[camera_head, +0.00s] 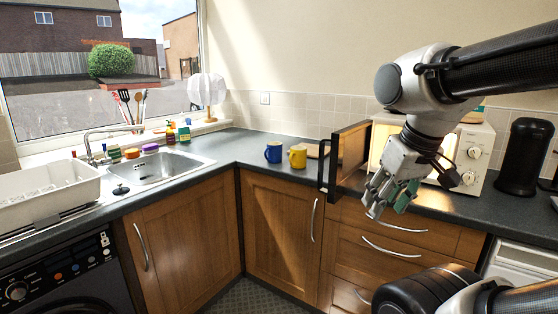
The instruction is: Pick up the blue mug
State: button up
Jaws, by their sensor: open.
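The blue mug (273,152) stands upright on the dark worktop in the corner, left of a yellow mug (298,156). The two mugs are close together; I cannot tell whether they touch. My gripper (384,204) is open and hangs to the right of both mugs, in front of the microwave and drawers. It is well apart from the blue mug.
The open microwave door (348,160) juts out between my gripper and the mugs. The microwave (474,150) stands behind my arm. A sink (155,168) and a dish rack (45,190) are at the left. The worktop (228,152) left of the blue mug is clear.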

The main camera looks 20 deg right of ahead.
aim_at(273, 153)
jog(key=i+j+z, duration=0.1)
jog(key=z, duration=0.7)
jog(key=i+j+z, duration=0.15)
jog(key=j+z, duration=0.65)
jog(key=j, duration=0.15)
jog(key=j+z, duration=0.15)
jog(key=j, duration=1.15)
jog(key=k, duration=0.55)
